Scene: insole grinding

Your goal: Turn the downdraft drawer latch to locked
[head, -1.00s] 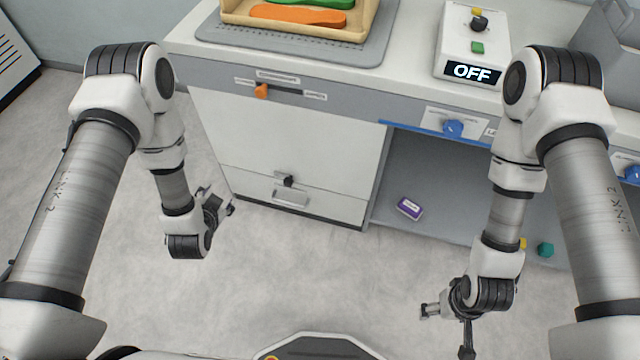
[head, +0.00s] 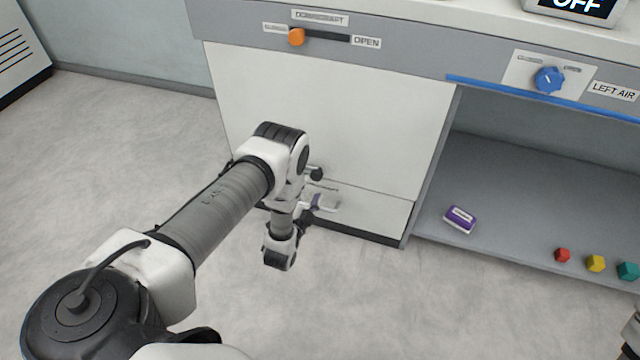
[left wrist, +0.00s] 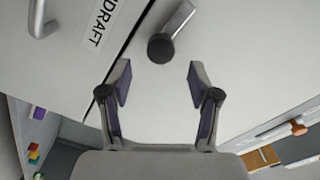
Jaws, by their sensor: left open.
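The drawer latch is a dark round knob (head: 316,174) with a grey bar, on the white cabinet front above the downdraft drawer (head: 385,216). In the left wrist view the knob (left wrist: 161,47) sits just beyond and between the fingertips, with its bar (left wrist: 180,18) slanting up to the right. My left gripper (head: 314,196) is close in front of the cabinet, and my arm partly hides the drawer front. In the left wrist view the gripper (left wrist: 158,80) is open with nothing between its fingers.
The drawer handle (left wrist: 42,18) is beside the DOWNDRAFT label (left wrist: 100,20). An orange slider (head: 297,37) and a blue LEFT AIR knob (head: 550,80) are higher on the bench. A purple block (head: 460,219) and small colored pieces (head: 596,263) are on the lower shelf.

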